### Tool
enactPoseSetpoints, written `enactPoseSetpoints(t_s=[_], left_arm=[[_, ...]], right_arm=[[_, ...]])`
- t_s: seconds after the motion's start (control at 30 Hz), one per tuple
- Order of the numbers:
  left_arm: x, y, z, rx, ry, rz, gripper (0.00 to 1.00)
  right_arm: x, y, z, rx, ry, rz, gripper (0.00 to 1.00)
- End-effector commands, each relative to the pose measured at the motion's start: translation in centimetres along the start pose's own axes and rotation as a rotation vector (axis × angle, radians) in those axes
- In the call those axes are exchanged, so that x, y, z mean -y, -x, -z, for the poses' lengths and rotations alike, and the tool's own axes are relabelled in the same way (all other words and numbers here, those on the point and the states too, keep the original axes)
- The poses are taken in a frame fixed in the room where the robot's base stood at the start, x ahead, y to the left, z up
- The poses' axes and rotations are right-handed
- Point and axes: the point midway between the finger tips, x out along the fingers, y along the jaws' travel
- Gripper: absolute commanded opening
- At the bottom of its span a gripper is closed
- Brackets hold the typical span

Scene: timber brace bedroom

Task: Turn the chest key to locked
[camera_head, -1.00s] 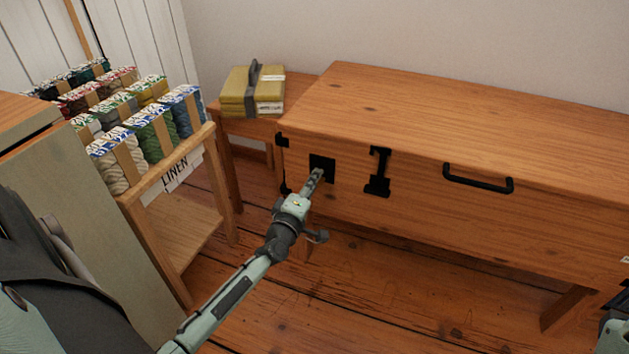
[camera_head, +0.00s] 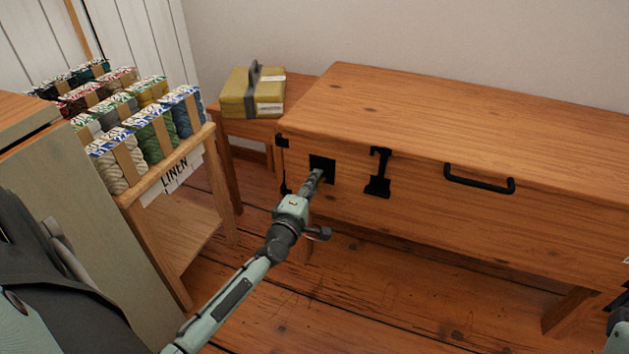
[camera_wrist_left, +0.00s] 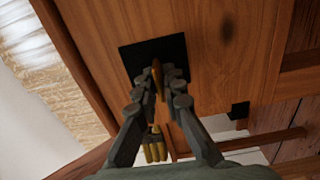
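The wooden chest (camera_head: 420,190) stands against the wall with a square black lock plate (camera_head: 322,165) near the left end of its front. The plate also shows in the left wrist view (camera_wrist_left: 135,58). A thin brass key (camera_wrist_left: 157,75) stands out from the plate there, with a yellow tassel-like piece (camera_wrist_left: 154,150) below it. My left gripper (camera_head: 318,176) is at the plate. In the wrist view its fingertips (camera_wrist_left: 160,88) are close together on either side of the key and look shut on it. The fingers hide part of the key.
A black hasp (camera_head: 378,172) and a black handle (camera_head: 479,180) are on the chest front. A small table (camera_head: 222,125) with a yellow bundle (camera_head: 250,95) stands left of the chest. A yarn rack (camera_head: 170,172) and cabinet (camera_head: 90,200) stand further left. The floor before the chest is clear.

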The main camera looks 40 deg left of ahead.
Motion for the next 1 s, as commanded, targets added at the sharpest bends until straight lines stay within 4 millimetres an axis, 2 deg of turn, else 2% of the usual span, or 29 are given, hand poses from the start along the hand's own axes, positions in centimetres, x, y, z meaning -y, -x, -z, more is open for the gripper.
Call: enactPoseSetpoints(t_s=[0.03,0.13,0.4,0.5,0.67,1.0], left_arm=[[0.1,0.1,0.0,0.000,0.000,0.002,0.16],[0.1,0.0,0.0,0.000,-0.001,0.001,0.27],[0.0,0.1,0.0,0.000,-0.001,0.001,0.27],[0.1,0.6,0.0,0.000,-0.001,0.001,0.27],[0.2,3.2,0.0,0.000,-0.003,0.003,0.27],[0.1,10.1,0.0,0.001,-0.001,0.004,0.27]], right_arm=[[0.0,0.0,0.1,-0.001,0.000,0.001,0.00],[0.0,-0.1,0.2,-0.003,0.000,0.003,0.00],[0.0,0.0,0.2,0.000,0.000,-0.003,0.00],[-0.1,0.0,0.1,0.000,-0.001,-0.004,0.00],[0.0,0.0,0.1,0.000,-0.001,-0.003,0.00],[0.0,0.0,0.1,-0.001,-0.001,-0.002,0.00]])
